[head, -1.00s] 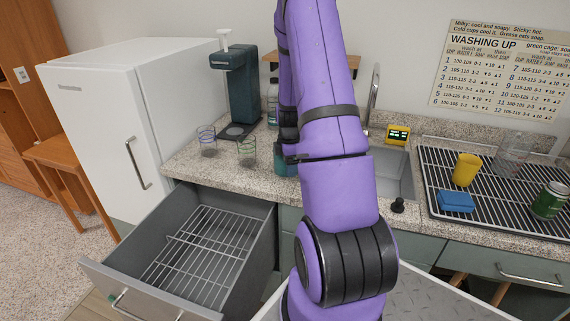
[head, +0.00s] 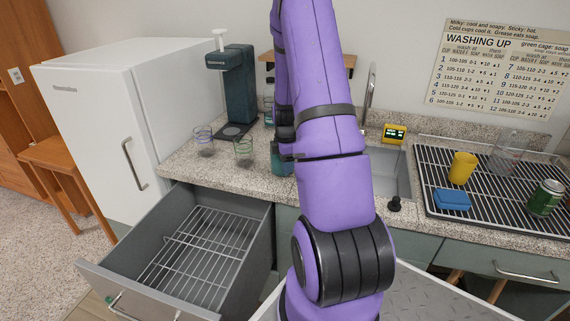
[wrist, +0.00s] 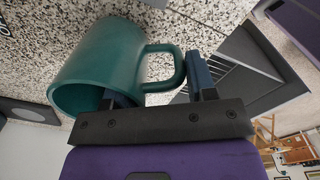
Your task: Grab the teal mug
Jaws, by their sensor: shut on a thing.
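The teal mug (head: 281,160) is at the counter's front edge, left of the sink, partly hidden behind my arm in the head view. In the wrist view the mug (wrist: 112,62) fills the upper left, with its open mouth towards the lower left and its handle to the right. My gripper (wrist: 158,88) is shut on the mug, one finger at the mug's wall and the other just past the handle. The exact contact is partly hidden. In the head view I cannot tell whether the mug's base touches the counter.
Two clear glasses (head: 243,151) and a dark dispenser (head: 238,90) stand to the left. An open drawer (head: 150,292) with a wire rack is below. A sink (head: 392,180) and a drying rack (head: 490,190) with a yellow cup (head: 463,168) are to the right.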

